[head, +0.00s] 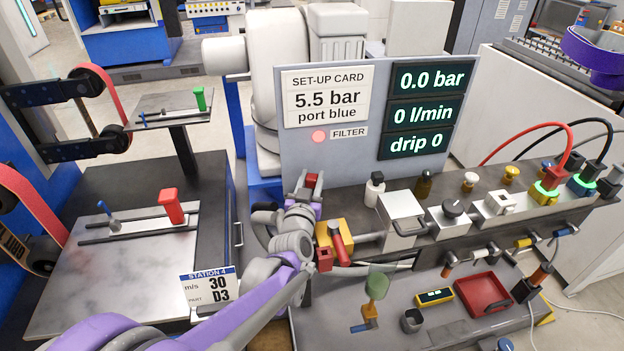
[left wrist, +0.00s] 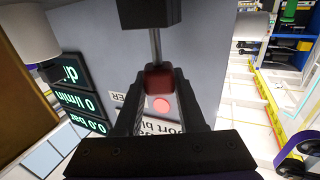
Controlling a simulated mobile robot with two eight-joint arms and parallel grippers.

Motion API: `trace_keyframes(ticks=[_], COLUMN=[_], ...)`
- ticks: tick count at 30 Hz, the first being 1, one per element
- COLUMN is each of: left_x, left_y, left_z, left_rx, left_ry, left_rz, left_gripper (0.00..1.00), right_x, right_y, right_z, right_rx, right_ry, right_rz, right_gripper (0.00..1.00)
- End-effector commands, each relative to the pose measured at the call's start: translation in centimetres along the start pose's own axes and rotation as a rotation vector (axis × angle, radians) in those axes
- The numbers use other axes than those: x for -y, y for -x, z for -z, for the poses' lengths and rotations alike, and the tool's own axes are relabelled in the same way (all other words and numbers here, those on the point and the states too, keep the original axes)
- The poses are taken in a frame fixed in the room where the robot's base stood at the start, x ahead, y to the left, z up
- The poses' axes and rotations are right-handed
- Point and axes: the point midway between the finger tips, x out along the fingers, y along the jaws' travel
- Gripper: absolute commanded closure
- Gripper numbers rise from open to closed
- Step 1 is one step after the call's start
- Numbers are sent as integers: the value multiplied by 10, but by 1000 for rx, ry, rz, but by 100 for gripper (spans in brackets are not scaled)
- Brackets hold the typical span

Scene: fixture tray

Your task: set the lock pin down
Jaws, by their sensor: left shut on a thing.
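My left gripper (head: 306,191) is raised in front of the grey panel, above the bench's left end. It is shut on a small red block-shaped part, which I take to be the lock pin (head: 311,180). In the left wrist view the red part (left wrist: 159,80) sits between the two dark fingers (left wrist: 160,100). A thin steel shaft runs from it to a dark block (left wrist: 149,12) at the top edge; I cannot tell whether that block belongs to the pin. My right gripper does not show.
Below stands a yellow block with a red lever (head: 340,245). Valves and hoses crowd the right. The panel (head: 330,162) stands close behind the gripper.

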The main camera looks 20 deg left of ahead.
Motion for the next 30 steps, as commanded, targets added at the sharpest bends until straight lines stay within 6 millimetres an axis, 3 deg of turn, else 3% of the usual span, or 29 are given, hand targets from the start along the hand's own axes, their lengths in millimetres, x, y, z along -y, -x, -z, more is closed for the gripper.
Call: trace_keyframes(ticks=[4, 5, 10, 21, 26, 30], left_x=[0, 0, 0, 0, 0, 0], left_y=[0, 0, 0, 2, 28, 60], left_z=[-4, -4, -3, 2, 1, 1], left_rx=[0, 0, 0, 0, 0, 0], left_ry=[0, 0, 0, 0, 1, 1], left_rz=[0, 0, 0, 0, -1, -1], left_gripper=[100, 59, 31, 31, 31, 31], right_x=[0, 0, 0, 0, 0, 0], right_y=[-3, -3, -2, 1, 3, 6], right_z=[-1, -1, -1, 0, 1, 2], right_rx=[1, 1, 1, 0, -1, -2], right_ry=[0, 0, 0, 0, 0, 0], right_rz=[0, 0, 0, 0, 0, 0], right_gripper=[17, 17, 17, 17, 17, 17])
